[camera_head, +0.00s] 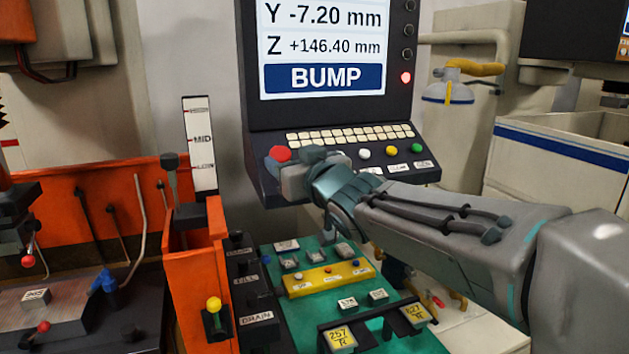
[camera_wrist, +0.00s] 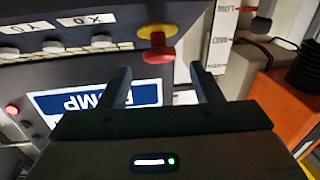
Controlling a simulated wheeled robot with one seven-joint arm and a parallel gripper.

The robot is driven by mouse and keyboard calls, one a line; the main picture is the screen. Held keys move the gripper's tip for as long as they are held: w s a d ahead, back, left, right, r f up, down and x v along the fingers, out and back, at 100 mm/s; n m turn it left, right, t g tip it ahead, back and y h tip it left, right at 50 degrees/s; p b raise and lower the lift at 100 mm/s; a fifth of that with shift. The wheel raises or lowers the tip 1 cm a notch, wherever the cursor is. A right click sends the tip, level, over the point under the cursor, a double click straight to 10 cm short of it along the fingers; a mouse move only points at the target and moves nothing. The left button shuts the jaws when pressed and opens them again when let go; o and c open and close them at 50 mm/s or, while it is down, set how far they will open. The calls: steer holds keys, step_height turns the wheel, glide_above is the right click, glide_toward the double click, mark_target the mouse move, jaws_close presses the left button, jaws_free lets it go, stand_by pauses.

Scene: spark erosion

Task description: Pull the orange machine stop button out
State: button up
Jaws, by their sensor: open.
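The stop button is a mushroom-shaped head that looks red to red-orange. In the head view the stop button (camera_head: 279,153) sits at the left end of the console under the screen. In the wrist view the stop button (camera_wrist: 158,54) shows side-on, with a yellow collar (camera_wrist: 157,32) behind it. My gripper (camera_wrist: 160,72) is open, its two fingers apart on either side of the button's line. The button head appears just beyond the fingertips, and I see no contact. In the head view my gripper (camera_head: 298,172) is by the console's left end, partly hidden by my wrist.
The screen (camera_head: 325,47) reading BUMP stands above the console's keys (camera_head: 345,135). White, yellow and green buttons (camera_head: 391,151) sit to the right. A level gauge (camera_head: 200,145) and orange tank wall (camera_head: 190,290) stand left. A green panel (camera_head: 300,318) with switches lies below.

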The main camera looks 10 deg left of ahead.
steer(key=b+v, duration=0.1)
steer(key=v, duration=0.8)
steer(key=shift+s, duration=0.15)
steer(key=shift+d, duration=0.15)
steer(key=d+f+m+g+h, duration=0.2)
steer(key=d+f+m+h, duration=0.3)
steer(key=d+f+h, duration=0.7)
steer(key=s+d+f+m+g, duration=0.3)
steer(key=s+d+f+g, duration=0.5)
steer(key=s+d+f, duration=0.4)
steer(key=s+f, duration=0.4)
steer(key=shift+d+f+m, duration=0.3)
steer(key=shift+d, duration=0.05)
steer(key=shift+w, duration=0.1)
